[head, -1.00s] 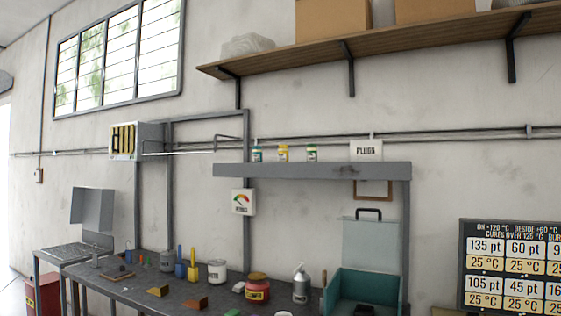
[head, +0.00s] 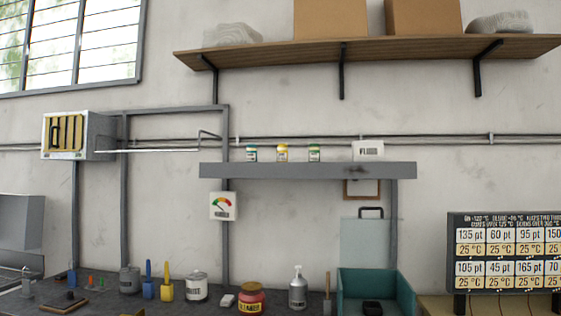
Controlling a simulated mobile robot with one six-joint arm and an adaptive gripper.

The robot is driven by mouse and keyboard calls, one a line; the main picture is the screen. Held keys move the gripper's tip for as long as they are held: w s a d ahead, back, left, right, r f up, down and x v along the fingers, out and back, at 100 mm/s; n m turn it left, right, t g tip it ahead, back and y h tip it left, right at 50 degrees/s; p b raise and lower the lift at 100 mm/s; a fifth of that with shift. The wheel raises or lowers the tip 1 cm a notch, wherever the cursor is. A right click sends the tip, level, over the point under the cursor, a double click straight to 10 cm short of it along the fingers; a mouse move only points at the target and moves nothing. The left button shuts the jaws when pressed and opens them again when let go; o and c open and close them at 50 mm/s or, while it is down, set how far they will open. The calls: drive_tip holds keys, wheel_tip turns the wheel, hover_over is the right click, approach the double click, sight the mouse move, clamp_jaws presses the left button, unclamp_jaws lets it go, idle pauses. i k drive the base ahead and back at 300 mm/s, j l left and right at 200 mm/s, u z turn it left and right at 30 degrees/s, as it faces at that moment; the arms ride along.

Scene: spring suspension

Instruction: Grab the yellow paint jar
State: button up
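The yellow paint jar (head: 282,153) is a small jar with a yellow label. It stands upright on the grey shelf (head: 300,171) above the workbench. A teal jar (head: 251,154) stands to its left and a green jar (head: 314,153) to its right, with gaps between them. My gripper is not in the head view, so its opening and its distance from the jar cannot be seen.
A white box (head: 368,150) stands on the same shelf at the right. A wooden shelf (head: 360,53) with cartons hangs above. The bench below holds a red jar (head: 251,299), a pump bottle (head: 298,288) and a teal toolbox (head: 405,290). A wall cabinet (head: 76,135) is at left.

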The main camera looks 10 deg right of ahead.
sight(282, 150)
drive_tip(key=i+j+z, duration=0.1)
drive_tip(key=i, duration=0.45)
drive_tip(key=i+j+z, duration=0.1)
drive_tip(key=i, duration=0.5)
